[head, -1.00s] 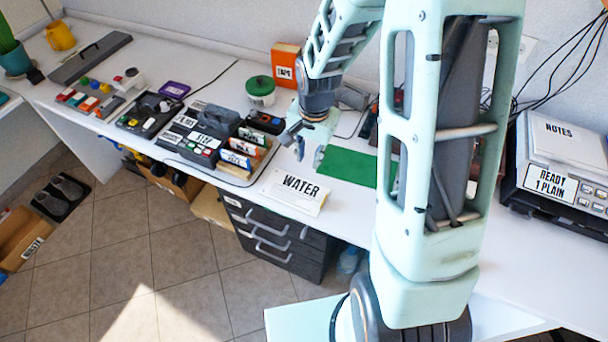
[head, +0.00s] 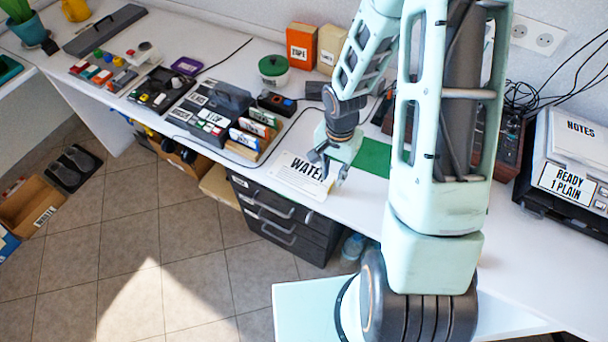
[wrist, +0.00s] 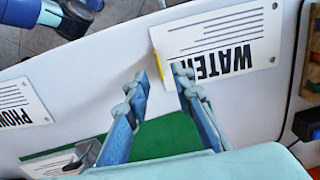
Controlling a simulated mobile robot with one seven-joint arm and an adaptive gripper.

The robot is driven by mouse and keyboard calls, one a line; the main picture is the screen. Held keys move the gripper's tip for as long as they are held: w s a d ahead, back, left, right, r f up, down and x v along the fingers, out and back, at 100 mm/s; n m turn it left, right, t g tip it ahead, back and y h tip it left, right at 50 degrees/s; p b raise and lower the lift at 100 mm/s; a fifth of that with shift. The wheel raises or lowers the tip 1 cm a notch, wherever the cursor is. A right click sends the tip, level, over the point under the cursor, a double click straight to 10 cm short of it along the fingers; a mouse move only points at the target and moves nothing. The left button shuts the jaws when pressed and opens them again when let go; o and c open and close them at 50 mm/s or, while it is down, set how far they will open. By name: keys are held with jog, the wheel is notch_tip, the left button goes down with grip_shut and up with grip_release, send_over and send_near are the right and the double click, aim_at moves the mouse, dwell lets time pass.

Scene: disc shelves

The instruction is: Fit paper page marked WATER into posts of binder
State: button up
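The white page marked WATER (head: 292,170) lies on the white desk near its front edge. In the wrist view the page (wrist: 222,38) shows small text lines and a yellow mark at its near corner. My gripper (head: 331,172) is over the page's right end in the head view. In the wrist view my gripper (wrist: 163,76) is open, with nothing between its fingers; the right fingertip overlaps the page's edge in the picture. I cannot tell if it touches. A page marked PHON, cut off by the frame (wrist: 20,105), lies at the left. I cannot make out the binder or its posts.
A green mat (head: 374,156) lies behind my gripper. Trays and label blocks (head: 255,138) stand left of the page. A dark drawer unit (head: 285,222) is under the desk. A machine with NOTES paper (head: 570,165) stands at the right.

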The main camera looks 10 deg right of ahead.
aim_at(332, 182)
jog(key=shift+s+f, duration=0.1)
jog(key=shift+f, duration=1.8)
grip_shut()
